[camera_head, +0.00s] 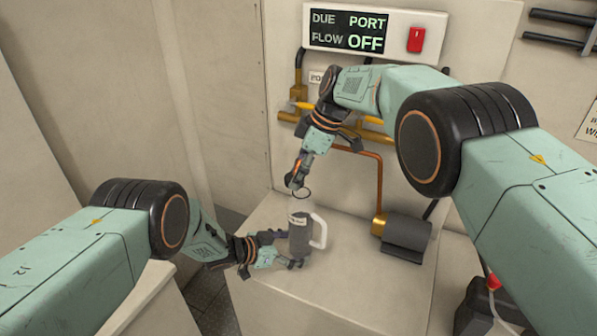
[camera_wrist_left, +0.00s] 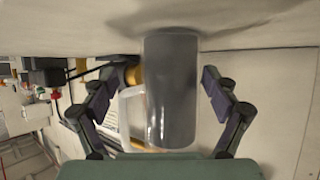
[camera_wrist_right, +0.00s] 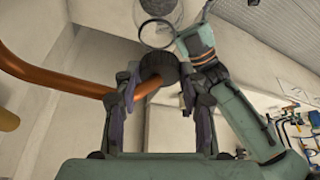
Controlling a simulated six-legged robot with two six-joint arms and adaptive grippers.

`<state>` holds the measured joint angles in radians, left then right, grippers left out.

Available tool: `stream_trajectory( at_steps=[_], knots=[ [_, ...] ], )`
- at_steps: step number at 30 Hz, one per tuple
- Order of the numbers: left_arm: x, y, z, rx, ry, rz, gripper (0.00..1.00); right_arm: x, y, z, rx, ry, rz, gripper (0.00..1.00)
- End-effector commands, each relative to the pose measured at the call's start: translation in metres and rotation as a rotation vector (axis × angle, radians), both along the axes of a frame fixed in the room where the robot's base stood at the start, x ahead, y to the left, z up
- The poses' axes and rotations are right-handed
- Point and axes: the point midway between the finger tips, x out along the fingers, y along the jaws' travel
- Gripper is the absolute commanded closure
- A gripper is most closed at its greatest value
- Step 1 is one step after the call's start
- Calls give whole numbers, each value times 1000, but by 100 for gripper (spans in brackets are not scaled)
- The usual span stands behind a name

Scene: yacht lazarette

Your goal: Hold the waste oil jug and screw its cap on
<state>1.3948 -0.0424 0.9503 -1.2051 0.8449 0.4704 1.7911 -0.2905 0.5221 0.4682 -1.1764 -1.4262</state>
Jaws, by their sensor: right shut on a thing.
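The waste oil jug (camera_head: 301,237), with a dark lower part, a clear top and a white handle, stands upright on the pale bench. My left gripper (camera_head: 284,250) is at its left side. In the left wrist view the jug (camera_wrist_left: 171,90) lies between the spread fingers, with gaps on both sides. My right gripper (camera_head: 296,181) is above the jug. In the right wrist view a dark round cap (camera_wrist_right: 158,64) is between its fingertips. A thin dark ring (camera_wrist_right: 157,33) shows beyond the cap, at the jug's clear top; the cap appears apart from it.
The wall panel (camera_head: 374,32) reads DUE PORT, FLOW OFF, with a red switch. The bench front right of the jug is clear.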

Motion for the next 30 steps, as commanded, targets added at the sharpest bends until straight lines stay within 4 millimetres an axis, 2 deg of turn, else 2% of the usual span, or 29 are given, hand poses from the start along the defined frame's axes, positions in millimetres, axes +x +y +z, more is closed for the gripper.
stream_trajectory(
  at_steps=[1, 9, 20, 30],
  knots=[
    [1, -6, -4, -1, 2, -4, 17, 0, 0, 0, 0, 0, 0, 68],
    [9, -17, -11, 0, 2, -4, 17, 0, 0, 0, 0, 0, 0, 68],
    [10, -18, -12, 0, 2, -3, 17, 0, 0, 0, 0, 0, 0, 68],
    [10, -18, -12, 0, 2, -2, 45, 0, 0, 0, 0, 0, 0, 68]
  ],
)
